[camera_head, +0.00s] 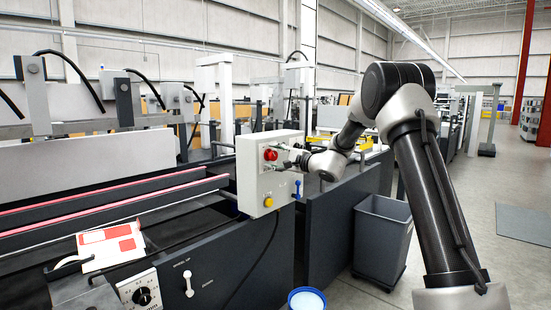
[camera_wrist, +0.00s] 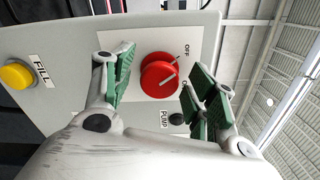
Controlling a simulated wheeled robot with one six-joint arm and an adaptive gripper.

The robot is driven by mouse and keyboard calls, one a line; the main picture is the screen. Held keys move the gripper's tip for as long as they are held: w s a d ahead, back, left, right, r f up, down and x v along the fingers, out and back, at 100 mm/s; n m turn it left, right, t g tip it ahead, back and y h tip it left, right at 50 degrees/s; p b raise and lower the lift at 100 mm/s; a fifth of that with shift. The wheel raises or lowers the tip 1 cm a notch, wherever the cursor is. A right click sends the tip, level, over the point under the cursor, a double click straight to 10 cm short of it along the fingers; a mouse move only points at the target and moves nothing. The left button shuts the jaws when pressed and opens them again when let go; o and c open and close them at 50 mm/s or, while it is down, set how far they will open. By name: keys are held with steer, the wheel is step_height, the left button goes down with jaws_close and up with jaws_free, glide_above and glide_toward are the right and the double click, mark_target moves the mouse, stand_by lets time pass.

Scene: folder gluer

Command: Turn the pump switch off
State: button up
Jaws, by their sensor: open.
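In the head view the red knob (camera_head: 270,154) is on the front of a light grey control box (camera_head: 254,190). My gripper (camera_head: 290,159) reaches the box from the right. Gaps show between pads and knob. I cannot tell which mark the pointer meets.
A yellow button (camera_wrist: 17,75) marked FILL and a blue lever (camera_head: 297,188) are on the same box. A grey bin (camera_head: 382,235) and a blue-rimmed bucket (camera_head: 306,299) stand on the floor. A dark machine panel (camera_head: 335,218) lies below my arm.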

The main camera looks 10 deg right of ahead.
steer(key=v, duration=1.2)
